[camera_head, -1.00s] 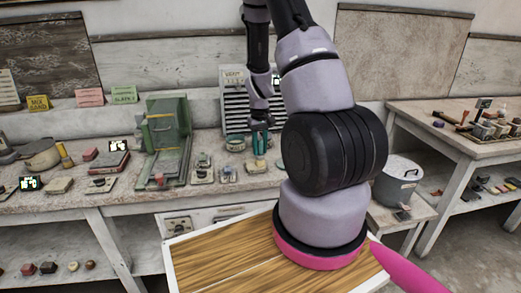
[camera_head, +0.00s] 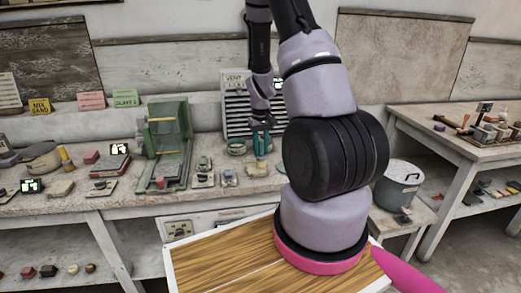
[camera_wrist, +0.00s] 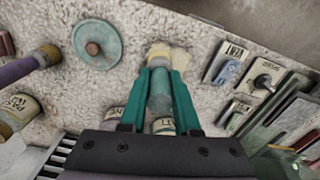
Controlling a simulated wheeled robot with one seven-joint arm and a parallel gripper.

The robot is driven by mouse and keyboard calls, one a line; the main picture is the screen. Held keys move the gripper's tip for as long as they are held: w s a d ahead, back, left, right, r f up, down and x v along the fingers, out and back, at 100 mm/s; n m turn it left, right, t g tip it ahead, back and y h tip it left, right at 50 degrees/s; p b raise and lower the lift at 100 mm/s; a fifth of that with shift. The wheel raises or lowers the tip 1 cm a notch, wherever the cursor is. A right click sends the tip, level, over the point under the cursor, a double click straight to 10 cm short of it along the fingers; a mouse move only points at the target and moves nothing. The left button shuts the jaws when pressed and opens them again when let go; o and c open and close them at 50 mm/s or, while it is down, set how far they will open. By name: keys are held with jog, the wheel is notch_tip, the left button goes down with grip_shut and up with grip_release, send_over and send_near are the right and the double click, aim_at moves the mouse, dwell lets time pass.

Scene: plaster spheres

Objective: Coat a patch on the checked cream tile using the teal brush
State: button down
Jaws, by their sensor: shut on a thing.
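My gripper (camera_head: 261,127) is over the middle of the back bench, pointing down. In the wrist view its teal fingers (camera_wrist: 160,80) are closed around the teal brush (camera_wrist: 160,98), whose rounded handle shows between them. In the head view the brush is a small upright teal shape (camera_head: 261,147) under the gripper. A cream patch (camera_wrist: 178,58) lies just beyond the fingertips in the wrist view; it may be the cream tile, but no check pattern is clear. The brush tip is hidden, so I cannot tell whether it touches anything.
A green frame (camera_head: 167,150) stands left of the gripper, and a slatted vent box (camera_head: 240,100) stands behind it. A round teal disc (camera_wrist: 96,44), labelled jars (camera_wrist: 22,108) and small blocks crowd the bench. A grey pot (camera_head: 398,183) stands to the right.

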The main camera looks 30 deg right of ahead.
jog(key=shift+w+d+f, duration=0.1)
jog(key=shift+w+d, duration=0.15)
jog(key=shift+w, duration=0.5)
jog(key=shift+w+d+f, duration=0.1)
jog(key=shift+w+d, duration=0.1)
jog(key=shift+w, duration=0.55)
jog(key=shift+f, duration=0.55)
jog(key=shift+s, duration=0.1)
jog(key=shift+s+a, duration=0.3)
jog(key=shift+s, duration=0.55)
jog(key=shift+w, duration=0.1)
jog(key=shift+w+d, duration=0.3)
jog(key=shift+w, duration=0.55)
jog(key=shift+w+d, duration=0.25)
jog(key=shift+w, duration=0.6)
